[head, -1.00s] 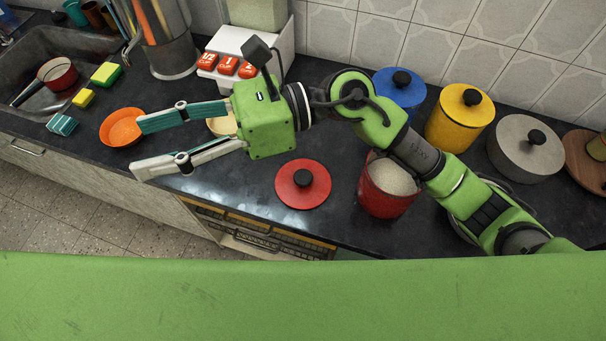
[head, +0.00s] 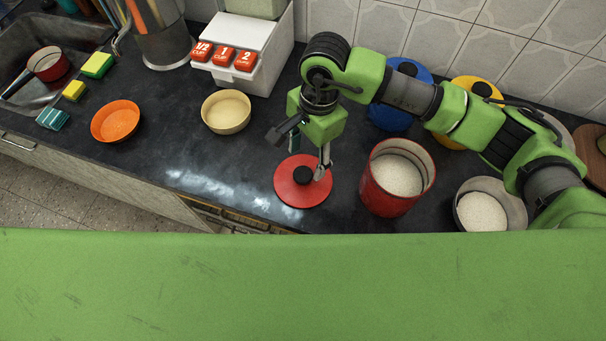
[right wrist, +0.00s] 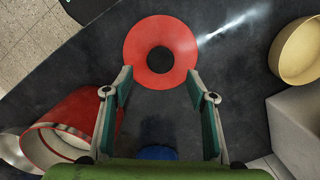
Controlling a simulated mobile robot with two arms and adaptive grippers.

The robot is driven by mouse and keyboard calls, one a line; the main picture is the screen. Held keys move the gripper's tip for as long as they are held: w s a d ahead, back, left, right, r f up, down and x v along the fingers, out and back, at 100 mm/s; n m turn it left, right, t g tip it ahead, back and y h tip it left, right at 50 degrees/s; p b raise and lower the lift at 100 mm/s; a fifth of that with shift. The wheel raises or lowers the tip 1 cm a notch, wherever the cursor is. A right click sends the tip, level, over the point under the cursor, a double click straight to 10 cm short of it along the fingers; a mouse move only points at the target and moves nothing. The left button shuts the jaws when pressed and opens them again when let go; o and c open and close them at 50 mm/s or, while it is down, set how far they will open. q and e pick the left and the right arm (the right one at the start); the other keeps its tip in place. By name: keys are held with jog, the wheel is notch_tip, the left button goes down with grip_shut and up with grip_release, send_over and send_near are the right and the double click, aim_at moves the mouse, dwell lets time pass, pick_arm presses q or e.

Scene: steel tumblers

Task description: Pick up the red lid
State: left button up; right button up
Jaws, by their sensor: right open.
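The red lid (head: 303,192) is a flat disc with a black knob (head: 302,175) in its middle, lying on the dark counter near its front edge. My right gripper (head: 308,162) points down over it in the head view, and one finger overlaps the lid. In the right wrist view the lid (right wrist: 161,40) and its black knob (right wrist: 160,59) lie just beyond the fingertips. There my right gripper (right wrist: 160,82) is open and empty, with the knob lined up between its fingers. My left gripper is not in view.
An open red canister (head: 396,178) of white grains stands right of the lid, with a grey pot (head: 487,208) beyond. A cream bowl (head: 226,111), an orange bowl (head: 115,121) and a white dispenser (head: 255,55) stand left and behind. The counter left of the lid is clear.

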aim_at(303, 174)
notch_tip(303, 174, down, 2)
jog(key=shift+s+a, duration=0.1)
jog(key=shift+s+a+f+p, duration=0.1)
jog(key=shift+f+p, duration=0.4)
jog(key=shift+p, duration=0.05)
jog(key=f+p, duration=0.1)
jog(key=f, duration=0.2)
jog(key=shift+s+a+f+p, duration=0.15)
jog(key=shift+a+f+p, duration=0.05)
jog(key=shift+f+p, duration=0.15)
jog(key=shift+f, duration=0.35)
jog(key=c, duration=1.2)
